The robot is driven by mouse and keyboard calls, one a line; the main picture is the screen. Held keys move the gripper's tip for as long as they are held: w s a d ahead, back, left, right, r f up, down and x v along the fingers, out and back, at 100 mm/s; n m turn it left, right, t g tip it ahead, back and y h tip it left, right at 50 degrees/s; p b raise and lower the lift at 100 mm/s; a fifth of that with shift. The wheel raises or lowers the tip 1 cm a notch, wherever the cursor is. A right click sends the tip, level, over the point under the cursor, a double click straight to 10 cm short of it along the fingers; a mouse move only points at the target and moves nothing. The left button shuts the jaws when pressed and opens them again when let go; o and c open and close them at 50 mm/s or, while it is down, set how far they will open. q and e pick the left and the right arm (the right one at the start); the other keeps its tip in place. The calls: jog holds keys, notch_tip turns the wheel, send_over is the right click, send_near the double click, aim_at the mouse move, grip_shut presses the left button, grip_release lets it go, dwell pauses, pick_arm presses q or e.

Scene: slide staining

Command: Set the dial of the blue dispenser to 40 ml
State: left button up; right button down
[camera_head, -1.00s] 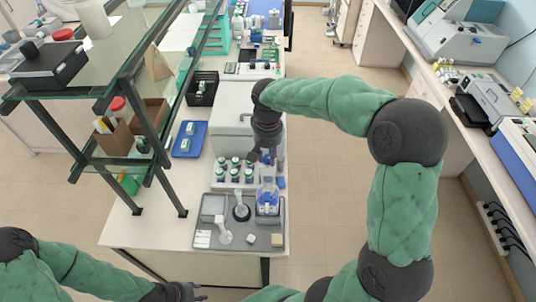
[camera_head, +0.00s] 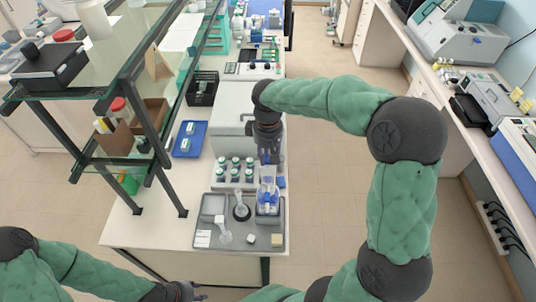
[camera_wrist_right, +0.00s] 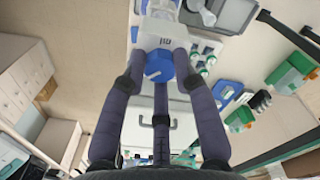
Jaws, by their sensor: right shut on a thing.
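The blue dispenser (camera_head: 267,204) stands upright at the right side of a grey tray. In the right wrist view its white and clear body is at the top, with the blue dial (camera_wrist_right: 159,66) below a dark marking too small to read. My right gripper (camera_head: 271,162) is at the top of the dispenser. In the wrist view its fingers (camera_wrist_right: 160,60) are closed around the blue dial. The dial's setting cannot be read. My left gripper (camera_head: 187,293) is low at the bottom edge, away from the dispenser; its fingers are too small to judge.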

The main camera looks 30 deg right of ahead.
dwell(0.4)
jog(key=c, duration=1)
grip_release()
jog(key=shift+o, duration=0.2)
notch_tip(320, 180, up, 12)
jog(key=shift+f, duration=0.1)
